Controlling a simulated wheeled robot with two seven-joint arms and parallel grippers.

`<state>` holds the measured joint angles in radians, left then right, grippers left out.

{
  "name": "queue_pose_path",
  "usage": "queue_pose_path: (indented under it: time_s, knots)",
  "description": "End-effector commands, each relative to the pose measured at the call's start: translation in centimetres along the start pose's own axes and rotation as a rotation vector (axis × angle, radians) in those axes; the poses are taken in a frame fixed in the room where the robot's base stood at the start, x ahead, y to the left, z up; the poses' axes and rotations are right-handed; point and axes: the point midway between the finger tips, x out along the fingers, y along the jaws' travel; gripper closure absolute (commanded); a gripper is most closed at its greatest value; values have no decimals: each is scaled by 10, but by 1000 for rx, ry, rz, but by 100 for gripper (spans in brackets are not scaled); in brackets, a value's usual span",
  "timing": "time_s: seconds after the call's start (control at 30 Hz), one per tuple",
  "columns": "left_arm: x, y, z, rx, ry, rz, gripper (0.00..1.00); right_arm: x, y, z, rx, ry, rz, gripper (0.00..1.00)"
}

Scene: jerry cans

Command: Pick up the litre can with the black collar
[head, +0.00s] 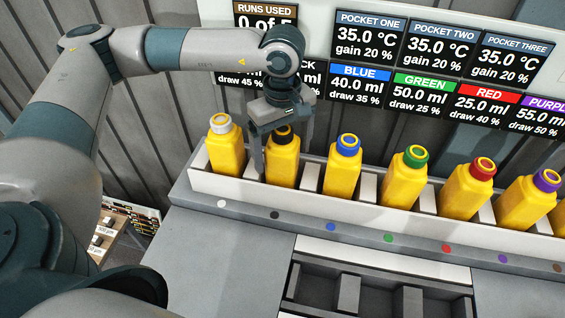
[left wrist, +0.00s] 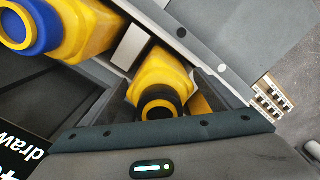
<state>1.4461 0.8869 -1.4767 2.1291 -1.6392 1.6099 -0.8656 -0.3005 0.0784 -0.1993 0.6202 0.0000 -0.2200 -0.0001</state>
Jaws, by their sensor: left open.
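The yellow litre can with the black collar (head: 283,165) stands upright in the white rack, second from the left. My left gripper (head: 281,150) is over it from above, open, with one finger on each side of the can's upper part. In the left wrist view the black collar (left wrist: 161,101) and the yellow can body (left wrist: 160,72) lie between the two fingers. I cannot tell whether the fingers touch the can. My right gripper is not in view.
The white-collared can (head: 225,150) stands close on the left and the blue-collared can (head: 343,165) on the right. Green-, red- and purple-collared cans follow in the rack (head: 228,187). Display panels (head: 370,35) hang behind. Dark empty slots (head: 375,300) lie in front.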

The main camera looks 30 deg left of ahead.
Motion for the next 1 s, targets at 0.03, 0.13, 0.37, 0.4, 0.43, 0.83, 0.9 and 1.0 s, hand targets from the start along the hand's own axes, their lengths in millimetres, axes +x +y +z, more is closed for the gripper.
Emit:
queue_pose_path:
  time_s: [0.03, 0.13, 0.37, 0.4, 0.43, 0.83, 0.9, 1.0]
  knots:
    - [0, 0, 0, 0, 0, 0, 15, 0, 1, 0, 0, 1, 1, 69]
    - [0, 0, 0, 0, 0, 0, 15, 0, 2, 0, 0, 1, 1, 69]
    - [0, 0, 0, 0, 0, 0, 46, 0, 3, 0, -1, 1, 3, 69]
    - [0, 0, 0, 0, 0, 0, 56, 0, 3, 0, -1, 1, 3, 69]
    - [0, 0, 0, 0, 0, 0, 60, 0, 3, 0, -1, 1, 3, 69]
    - [-5, 1, 0, 0, 1, 2, 60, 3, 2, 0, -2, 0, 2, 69]
    - [-10, 1, 0, 0, 0, 2, 60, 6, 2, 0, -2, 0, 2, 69]
    - [-20, 1, 0, 0, 1, 3, 60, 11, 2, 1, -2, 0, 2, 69]
